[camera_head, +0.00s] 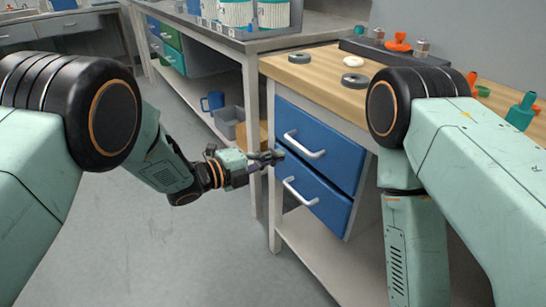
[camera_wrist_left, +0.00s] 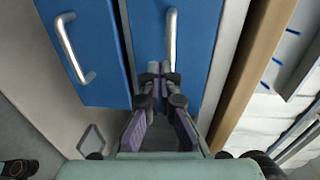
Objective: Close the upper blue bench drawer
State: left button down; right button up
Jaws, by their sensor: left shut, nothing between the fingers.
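The upper blue drawer (camera_head: 335,148) is in the wooden-topped bench, with a pale bar handle (camera_head: 304,145). The lower blue drawer (camera_head: 325,205) is below it, with its own handle (camera_head: 300,191). How far the upper drawer stands out is hard to tell. My left gripper (camera_head: 278,156) is shut and empty at the left edge of the drawer fronts. In the left wrist view its closed fingertips (camera_wrist_left: 160,70) are over the upper drawer front (camera_wrist_left: 190,80), by the end of its handle (camera_wrist_left: 171,35). Contact cannot be told. My right gripper is out of view.
A second bench (camera_head: 215,38) stands behind at left, with a blue mug (camera_head: 213,101) and grey bin below. The floor at left is clear.

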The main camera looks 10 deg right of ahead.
pick_arm(q)
jog(key=p+v, duration=0.3)
jog(key=v, duration=0.7)
jog(key=shift+p, duration=0.3)
jog(key=s+a+f+n+y+p, duration=0.1)
jog(key=s+a+f+n+y, duration=0.2)
jog(key=a+f+n, duration=0.3)
jog(key=s+a+f+n+t+y, duration=0.1)
jog(key=s+a+f+n+y, duration=0.25)
jog(key=n, duration=0.45)
jog(key=s+a+f+n+y+p, duration=0.1)
jog(key=s+a+f+n+y, duration=0.1)
jog(key=a+f+n+y, duration=0.4)
jog(key=s+a+n+g+y+p, duration=0.1)
jog(key=s+a+n+g+p, duration=0.1)
jog(key=s, duration=0.8)
jog(key=s+a+r+n+g+p, duration=0.1)
jog(key=s+a+n+g+p, duration=0.1)
jog(key=s+n, duration=0.4)
jog(key=s+a+n+g+y+p, duration=0.1)
jog(key=s+a, duration=0.4)
jog(key=s, duration=0.9)
jog(key=n+g+p, duration=0.1)
jog(key=n+g, duration=0.1)
jog(key=shift+s+a+r+n+y, duration=0.25)
jog(key=shift+r+n+y, duration=0.1)
jog(key=shift+r+n, duration=0.05)
